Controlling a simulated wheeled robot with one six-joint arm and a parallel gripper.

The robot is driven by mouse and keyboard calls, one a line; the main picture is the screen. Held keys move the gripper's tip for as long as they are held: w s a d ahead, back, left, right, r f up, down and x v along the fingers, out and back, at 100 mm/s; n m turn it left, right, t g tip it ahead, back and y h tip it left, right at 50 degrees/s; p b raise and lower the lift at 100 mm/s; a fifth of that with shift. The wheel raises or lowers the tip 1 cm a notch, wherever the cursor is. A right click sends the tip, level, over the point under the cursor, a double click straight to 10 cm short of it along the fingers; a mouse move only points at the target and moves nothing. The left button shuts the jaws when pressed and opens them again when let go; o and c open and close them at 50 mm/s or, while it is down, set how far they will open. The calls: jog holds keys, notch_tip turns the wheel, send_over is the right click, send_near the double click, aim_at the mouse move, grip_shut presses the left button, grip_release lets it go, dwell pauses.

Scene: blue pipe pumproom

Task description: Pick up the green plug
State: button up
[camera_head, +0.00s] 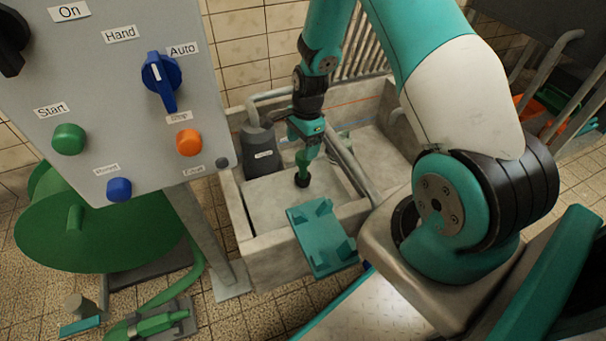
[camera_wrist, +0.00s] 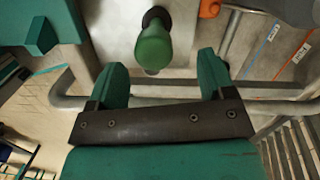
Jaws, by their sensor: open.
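The green plug (camera_head: 302,168) has a green handle and a dark round base. It stands on the pale floor of the concrete basin (camera_head: 270,245). My gripper (camera_head: 308,143) is above it, pointing down, and partly hides its top in the head view. In the wrist view the green plug (camera_wrist: 154,47) shows just past the fingertips, between their lines. My open gripper (camera_wrist: 163,72) has one green finger on each side, the left finger nearer to the plug in the picture. I see no contact with the plug.
A dark grey pump (camera_head: 261,148) stands left of the plug, and a metal pipe (camera_head: 350,168) slants past on the right. A teal bracket (camera_head: 322,238) sits at the basin's front edge. The grey control panel (camera_head: 115,85) is at the left.

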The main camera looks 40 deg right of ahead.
aim_at(303, 153)
jog(key=f+b, duration=0.1)
jog(key=f, duration=0.1)
jog(key=f+b, duration=0.2)
jog(key=f, duration=0.1)
jog(key=shift+s+a+f, duration=0.35)
jog(key=shift+r, duration=0.1)
jog(key=shift+c, duration=0.3)
jog(key=c, duration=0.9)
